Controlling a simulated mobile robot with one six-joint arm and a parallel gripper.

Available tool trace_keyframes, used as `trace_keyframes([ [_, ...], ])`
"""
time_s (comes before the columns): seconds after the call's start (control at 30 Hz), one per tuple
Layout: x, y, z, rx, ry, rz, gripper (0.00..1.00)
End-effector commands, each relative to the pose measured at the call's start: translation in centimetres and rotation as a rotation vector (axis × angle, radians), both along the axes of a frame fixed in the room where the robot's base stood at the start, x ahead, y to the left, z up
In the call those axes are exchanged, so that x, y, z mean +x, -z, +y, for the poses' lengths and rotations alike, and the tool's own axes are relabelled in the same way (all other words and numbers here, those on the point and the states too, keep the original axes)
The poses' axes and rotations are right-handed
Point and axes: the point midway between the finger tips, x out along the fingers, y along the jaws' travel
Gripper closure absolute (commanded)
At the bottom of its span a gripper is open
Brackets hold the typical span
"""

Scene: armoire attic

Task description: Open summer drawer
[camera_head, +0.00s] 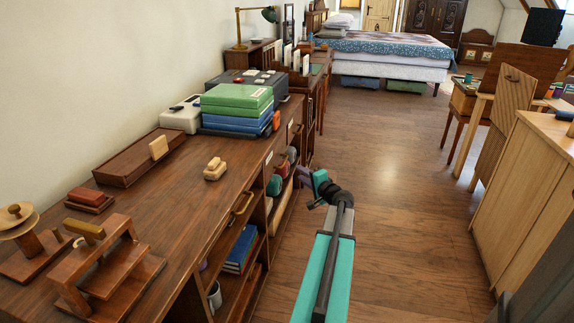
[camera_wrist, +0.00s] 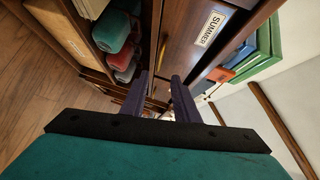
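The drawer labelled SUMMER shows in the wrist view, with its dark wood front (camera_wrist: 185,25) and white label (camera_wrist: 208,28). It looks flush with the cabinet, though the angle makes this hard to judge. A thin brass-coloured handle (camera_wrist: 163,52) shows beside the label, ahead of my fingers. My gripper (camera_wrist: 163,88) is open, with a gap between its two dark fingers and nothing seen held. In the head view my gripper (camera_head: 314,185) is over the floor, just right of the long cabinet (camera_head: 160,215). The SUMMER lettering cannot be read there.
Open shelves (camera_head: 245,250) with rolled cloths and blue books lie under the cabinet top. A brass handle (camera_head: 242,203) is on the nearer drawer. Green and blue boxes (camera_head: 237,103) are stacked on top. A light wood cabinet (camera_head: 528,200) stands right. The floor (camera_head: 405,200) between is clear.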

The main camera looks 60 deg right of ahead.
Motion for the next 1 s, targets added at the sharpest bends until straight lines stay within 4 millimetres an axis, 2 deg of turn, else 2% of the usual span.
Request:
trace_keyframes([
  [0.27,2.0,0.4,-1.2,0.0,-0.001,0.0,0.72],
  [1.0,9.0,1.6,-5.0,0.0,0.001,0.0,0.72],
])
